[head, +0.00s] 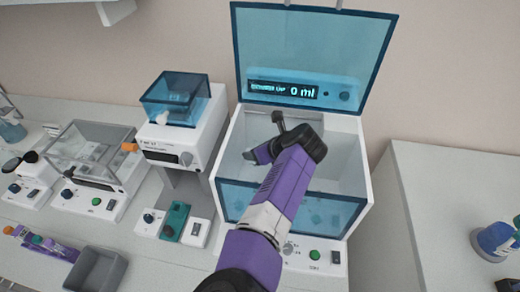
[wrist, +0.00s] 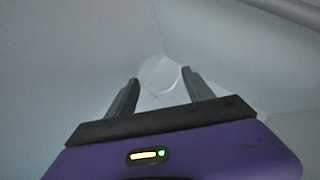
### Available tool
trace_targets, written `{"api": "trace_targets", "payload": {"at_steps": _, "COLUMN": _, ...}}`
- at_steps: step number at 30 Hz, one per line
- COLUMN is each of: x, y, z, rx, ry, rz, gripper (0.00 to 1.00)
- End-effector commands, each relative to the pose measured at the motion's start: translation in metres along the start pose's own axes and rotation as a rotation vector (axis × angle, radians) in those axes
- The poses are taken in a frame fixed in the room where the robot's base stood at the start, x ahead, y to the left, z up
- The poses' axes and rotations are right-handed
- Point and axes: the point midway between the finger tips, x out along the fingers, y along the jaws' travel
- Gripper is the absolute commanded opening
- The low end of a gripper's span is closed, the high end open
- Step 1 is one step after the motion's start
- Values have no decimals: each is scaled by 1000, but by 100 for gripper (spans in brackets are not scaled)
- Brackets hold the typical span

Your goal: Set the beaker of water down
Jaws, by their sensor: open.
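My gripper (wrist: 160,82) is open, with its two grey fingers apart in the wrist view. A faint, clear round outline, likely the beaker (wrist: 168,80), shows between and just beyond the fingertips. I cannot tell whether the fingers touch it, or how much water it holds. In the head view my gripper (head: 248,156) is inside a white box-shaped machine (head: 358,165) with a raised blue lid (head: 315,45). The lid's display (head: 283,90) reads 0 ml. I cannot make out the beaker in the head view.
The machine has white side walls and a blue see-through front panel (head: 335,208) close to my arm. Left of it stand a smaller machine with a blue cover (head: 175,95), a clear-lidded box (head: 90,150) and a grey bin (head: 95,270). A white counter (head: 450,200) is at right.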

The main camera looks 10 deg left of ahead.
Motion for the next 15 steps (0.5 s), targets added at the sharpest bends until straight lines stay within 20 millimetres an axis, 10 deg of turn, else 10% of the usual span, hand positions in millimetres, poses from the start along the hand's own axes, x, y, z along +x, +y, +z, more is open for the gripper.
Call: {"api": "trace_targets", "payload": {"at_steps": 15, "x": -61, "y": -1, "z": 2, "rx": -1, "ry": -2, "rz": -4, "gripper": 61}}
